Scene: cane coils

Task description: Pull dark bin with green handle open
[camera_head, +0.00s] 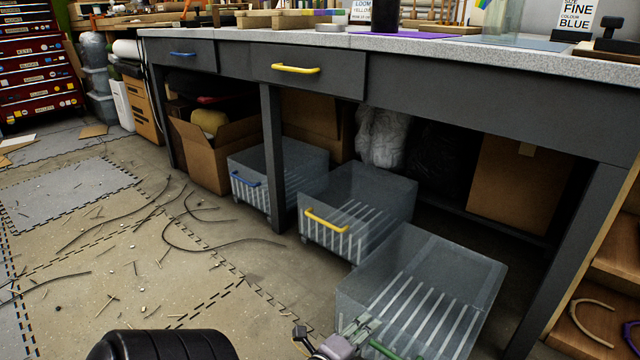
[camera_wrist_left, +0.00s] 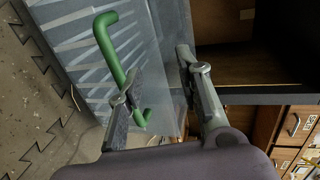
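The grey translucent bin (camera_head: 425,275) with the green handle (camera_head: 382,350) stands on the floor under the right part of the workbench, partly out past its front. In the left wrist view the green handle (camera_wrist_left: 112,55) runs slanting down the front of the bin (camera_wrist_left: 75,45). My left gripper (camera_head: 338,335) is at the handle. In the wrist view the gripper (camera_wrist_left: 155,75) has its fingers apart. One finger overlaps the handle's lower part, and the other is to the right of it. I cannot tell whether they touch it. My right gripper is not in view.
A bin with a yellow handle (camera_head: 327,220) and one with a blue handle (camera_head: 245,180) stand further left under the workbench (camera_head: 470,95). A bench leg (camera_head: 273,160) stands between them. Dark cane strips (camera_head: 185,235) lie on the floor at left, which is otherwise mostly open.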

